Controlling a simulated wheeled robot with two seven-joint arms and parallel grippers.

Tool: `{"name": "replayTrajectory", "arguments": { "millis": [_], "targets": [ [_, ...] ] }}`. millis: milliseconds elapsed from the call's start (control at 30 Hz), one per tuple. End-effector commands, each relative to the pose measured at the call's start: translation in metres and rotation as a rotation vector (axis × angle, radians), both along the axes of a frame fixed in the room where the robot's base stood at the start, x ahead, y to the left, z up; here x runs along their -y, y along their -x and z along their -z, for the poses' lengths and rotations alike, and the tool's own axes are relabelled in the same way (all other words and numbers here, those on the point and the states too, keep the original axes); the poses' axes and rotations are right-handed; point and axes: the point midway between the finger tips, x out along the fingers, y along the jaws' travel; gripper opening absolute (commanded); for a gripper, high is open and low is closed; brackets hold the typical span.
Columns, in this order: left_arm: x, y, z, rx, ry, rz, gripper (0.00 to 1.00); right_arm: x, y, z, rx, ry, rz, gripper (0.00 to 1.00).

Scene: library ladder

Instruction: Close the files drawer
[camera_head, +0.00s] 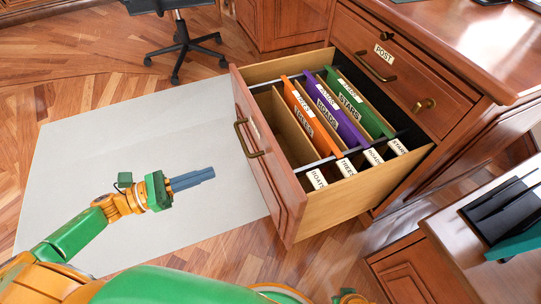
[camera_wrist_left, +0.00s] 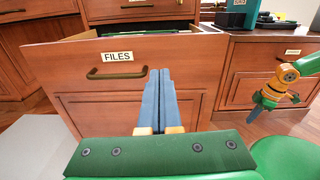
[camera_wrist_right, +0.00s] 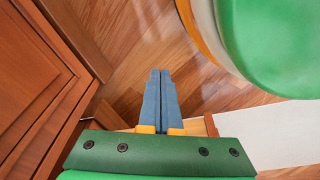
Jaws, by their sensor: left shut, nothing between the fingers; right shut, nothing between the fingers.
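The files drawer (camera_head: 272,174) is pulled well out of the wooden desk in the head view, its front facing left. It holds orange, purple and green folders and several labelled tabs. Its front with the FILES label and handle (camera_wrist_left: 118,71) shows in the left wrist view. My left gripper (camera_head: 213,173) is shut and empty, pointing at the drawer front with a gap between them in the head view. My right gripper (camera_wrist_right: 160,72) is shut and empty, over the wooden floor near brown panels in the right wrist view. In the left wrist view it shows at the right (camera_wrist_left: 254,113).
The POST drawer (camera_head: 400,75) above is shut. A desk top with a black tray (camera_head: 505,210) stands at the right. An office chair (camera_head: 183,42) stands at the back. A pale mat (camera_head: 100,150) and open floor lie left of the drawer.

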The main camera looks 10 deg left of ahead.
Motion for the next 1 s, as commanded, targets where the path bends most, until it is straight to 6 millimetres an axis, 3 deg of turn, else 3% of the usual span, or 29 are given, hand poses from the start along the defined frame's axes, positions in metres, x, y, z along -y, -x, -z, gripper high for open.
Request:
{"name": "replayTrajectory", "arguments": {
  "millis": [167,700,1000],
  "targets": [
    [0.015,-0.005,-0.005,0.044,-0.019,0.029,0.00,0.000,-0.002,-0.002,0.002,-0.001,0.001,0.00],
    [0.105,-0.067,-0.004,0.039,-0.017,0.023,0.00,-0.001,-0.008,-0.006,0.008,-0.002,0.002,0.00],
    [0.118,-0.076,-0.004,0.035,-0.018,0.022,0.00,-0.001,-0.010,-0.008,0.010,-0.001,0.002,0.00]
  ]
}}
